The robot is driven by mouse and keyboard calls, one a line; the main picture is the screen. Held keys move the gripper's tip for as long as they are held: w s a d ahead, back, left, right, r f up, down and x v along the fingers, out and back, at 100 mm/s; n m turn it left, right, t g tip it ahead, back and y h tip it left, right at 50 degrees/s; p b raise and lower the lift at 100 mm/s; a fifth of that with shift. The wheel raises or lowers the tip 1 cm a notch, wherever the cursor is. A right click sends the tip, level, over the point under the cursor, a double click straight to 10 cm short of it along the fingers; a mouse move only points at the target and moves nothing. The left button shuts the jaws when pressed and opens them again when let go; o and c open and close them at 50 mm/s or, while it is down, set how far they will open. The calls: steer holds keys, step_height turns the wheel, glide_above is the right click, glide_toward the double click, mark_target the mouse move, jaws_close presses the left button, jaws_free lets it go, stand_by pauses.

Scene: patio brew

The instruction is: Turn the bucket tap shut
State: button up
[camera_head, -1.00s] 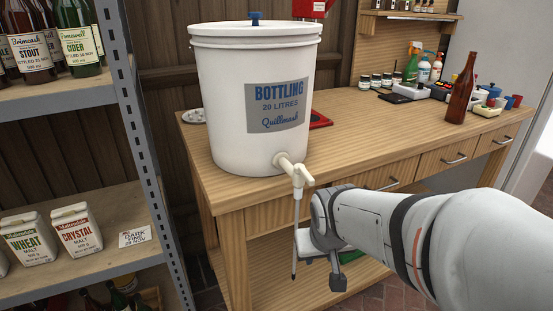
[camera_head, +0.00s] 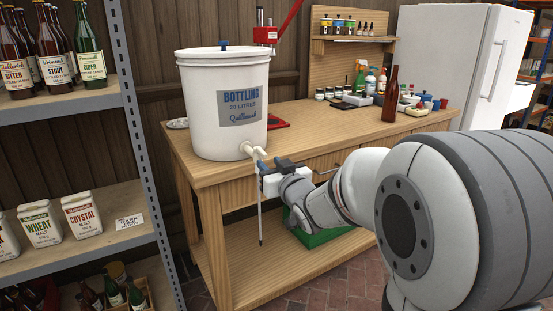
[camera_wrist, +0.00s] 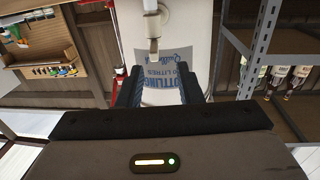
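The white bottling bucket (camera_head: 200,110) stands on the left end of the wooden bench. Its white tap (camera_head: 257,154) sticks out low on the side facing me, and a thin tube (camera_head: 261,215) hangs below it. My gripper (camera_head: 275,168) is beside the tap at about its height; whether they touch is unclear in the head view. In the wrist view the two dark fingers of my gripper (camera_wrist: 156,85) are apart with nothing held between them. The tap (camera_wrist: 152,22) shows just above the fingertips there, with the bucket's label (camera_wrist: 165,75) behind.
The wooden bench (camera_head: 330,125) carries a brown bottle (camera_head: 390,95) and small jars further right. A red bottle capper (camera_head: 265,36) stands behind the bucket. A metal shelf (camera_head: 133,120) with bottles and malt bags stands close on the left. A white fridge (camera_head: 450,60) is at the right.

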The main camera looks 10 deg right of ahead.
mark_target(266, 156)
steer(key=x, duration=0.6)
steer(key=shift+w+d+b, duration=0.25)
steer(key=shift+d+b, duration=0.1)
